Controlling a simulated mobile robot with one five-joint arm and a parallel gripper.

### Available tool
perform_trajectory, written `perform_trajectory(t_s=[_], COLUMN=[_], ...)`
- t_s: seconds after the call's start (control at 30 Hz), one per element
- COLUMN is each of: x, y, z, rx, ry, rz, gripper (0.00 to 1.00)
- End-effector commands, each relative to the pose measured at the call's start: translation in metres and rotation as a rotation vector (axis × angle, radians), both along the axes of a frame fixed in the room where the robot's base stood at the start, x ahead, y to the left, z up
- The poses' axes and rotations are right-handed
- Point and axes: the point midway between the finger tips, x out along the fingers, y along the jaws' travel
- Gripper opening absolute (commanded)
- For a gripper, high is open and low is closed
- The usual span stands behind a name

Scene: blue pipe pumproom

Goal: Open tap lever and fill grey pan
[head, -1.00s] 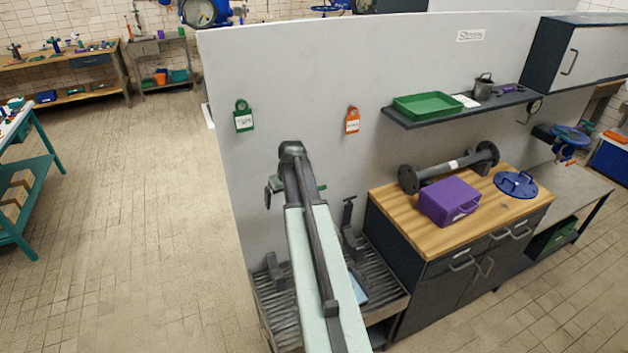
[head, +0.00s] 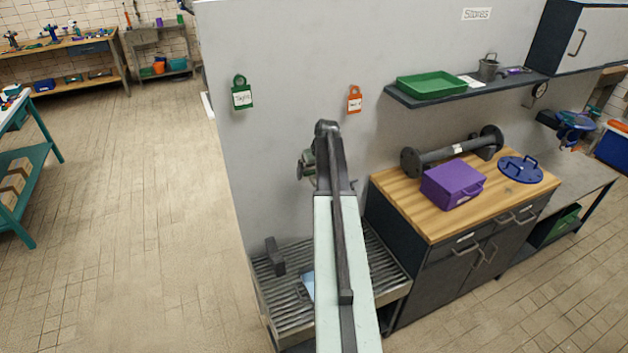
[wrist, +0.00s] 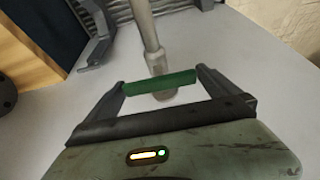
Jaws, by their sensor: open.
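In the wrist view, a green bar that looks like the tap lever (wrist: 160,83) lies across the gap between the two fingertips of my gripper (wrist: 163,79). The jaws are apart; I cannot tell whether they touch the lever's ends. A grey tap pipe (wrist: 149,32) runs along the wall just beyond the lever. In the head view, my arm hides the tap and most of the gripper. No grey pan can be made out on the visible part of the slatted drain stand (head: 292,318); part of the stand is behind my arm.
A dark upright bracket (head: 274,255) and a pale blue item (head: 308,286) are on the stand. Right of it is a wooden-topped cabinet (head: 412,205) with a purple case (head: 452,185). Floor left is clear.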

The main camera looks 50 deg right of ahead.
Motion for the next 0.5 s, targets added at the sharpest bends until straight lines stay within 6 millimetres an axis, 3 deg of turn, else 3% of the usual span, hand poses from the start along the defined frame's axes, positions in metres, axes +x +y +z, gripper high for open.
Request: perform_trajectory(t_s=[0.23, 0.4, 0.5], x=[0.0006, 0.0005, 0.0005], y=[-0.0003, -0.0003, -0.0005], z=[-0.0006, -0.0005, -0.0006], rx=[0.000, 0.000, 0.001], ry=[0.000, 0.000, 0.000], rz=[0.000, -0.001, 0.010], gripper=[0.97, 0.50, 0.50])
